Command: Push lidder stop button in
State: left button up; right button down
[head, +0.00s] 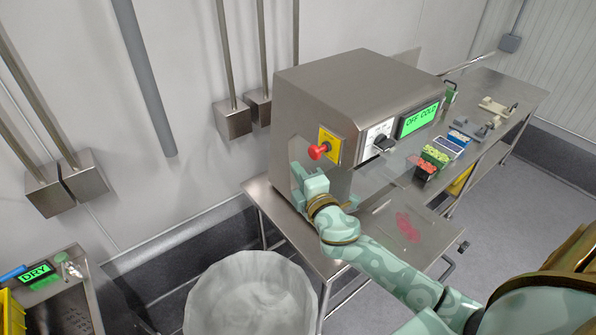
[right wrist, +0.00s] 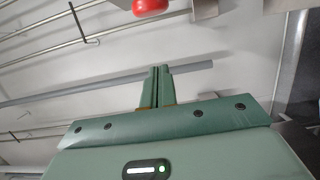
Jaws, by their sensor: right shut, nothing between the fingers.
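The stop button is a red mushroom knob (head: 318,151) on a yellow plate (head: 329,146), on the front of a steel machine (head: 300,100). My right gripper (head: 296,169) is just below and to the left of the knob in the head view, apart from it, with its fingers shut and empty. In the right wrist view the red knob (right wrist: 150,6) is cut off by the top edge, beyond the shut green fingertips (right wrist: 161,68). My left gripper is not in view.
The machine has a rotary switch (head: 381,143) and a green display (head: 418,119) reading "OFF COLD". It stands on a steel table (head: 270,205). A bin with a clear liner (head: 250,290) stands in front. Several small coloured packs lie to the right.

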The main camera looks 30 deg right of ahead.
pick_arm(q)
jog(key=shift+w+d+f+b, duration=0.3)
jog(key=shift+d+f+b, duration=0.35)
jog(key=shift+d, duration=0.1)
pick_arm(e)
jog(key=s, duration=0.8)
jog(key=shift+s+d+f, duration=0.2)
jog(key=shift+s, duration=0.05)
jog(key=shift+a, duration=0.1)
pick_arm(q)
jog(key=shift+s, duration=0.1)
